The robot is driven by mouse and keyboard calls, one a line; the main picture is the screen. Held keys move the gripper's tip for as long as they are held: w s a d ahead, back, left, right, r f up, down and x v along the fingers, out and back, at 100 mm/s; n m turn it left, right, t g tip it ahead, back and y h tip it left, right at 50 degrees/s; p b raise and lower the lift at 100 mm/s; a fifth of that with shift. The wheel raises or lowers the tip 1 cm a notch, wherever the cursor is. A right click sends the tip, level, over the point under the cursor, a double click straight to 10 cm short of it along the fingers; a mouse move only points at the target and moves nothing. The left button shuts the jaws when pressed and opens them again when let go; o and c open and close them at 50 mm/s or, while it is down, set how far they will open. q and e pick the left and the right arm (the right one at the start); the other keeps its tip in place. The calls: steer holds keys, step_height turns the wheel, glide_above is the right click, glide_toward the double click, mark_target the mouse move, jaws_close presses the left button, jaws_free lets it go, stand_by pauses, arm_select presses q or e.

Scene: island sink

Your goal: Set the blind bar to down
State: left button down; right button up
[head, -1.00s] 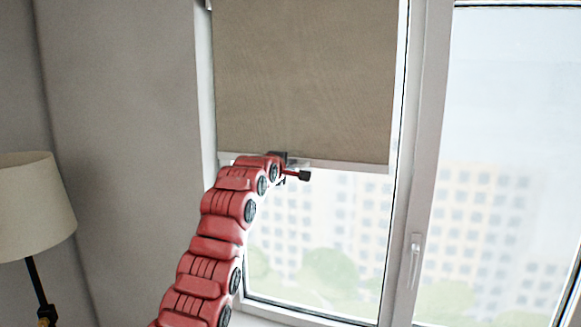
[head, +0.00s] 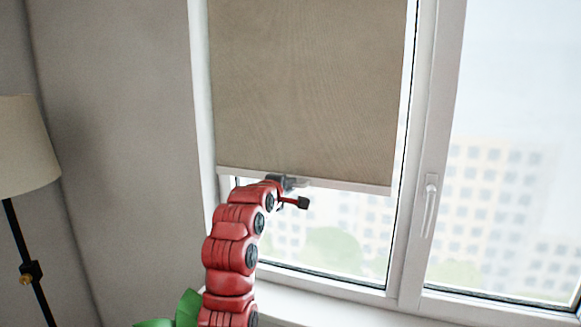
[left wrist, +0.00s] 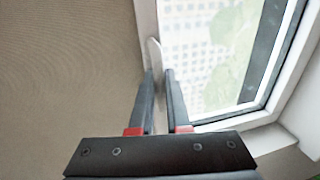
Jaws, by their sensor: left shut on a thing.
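The beige roller blind (head: 305,85) hangs over most of the left window pane. The pale blind bar (head: 345,186) runs along its lower edge, with a strip of clear glass below it. My left gripper (head: 287,183) is at the bar, left of its middle. In the left wrist view, the two dark fingers of my left gripper (left wrist: 160,77) are close together, shut on the thin pale blind bar (left wrist: 153,52) between them. The blind cloth (left wrist: 65,75) fills the left of that view. My right gripper is not in view.
The window frame with its handle (head: 430,205) stands to the right of the blind. The sill (head: 300,308) lies below. A floor lamp (head: 25,150) stands at the far left, apart from my arm.

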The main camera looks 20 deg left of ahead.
arm_select(q)
step_height(320, 180, down, 35)
steer(key=b, duration=1)
steer(key=shift+r, duration=0.2)
steer(key=c, duration=0.9)
jaws_free()
steer(key=shift+w, duration=0.1)
steer(key=s+r+b, duration=0.1)
steer(key=s, duration=0.7)
steer(key=s+r+b, duration=0.2)
steer(key=s, duration=0.7)
steer(key=shift+a+r, duration=0.25)
steer(key=shift+a, duration=0.05)
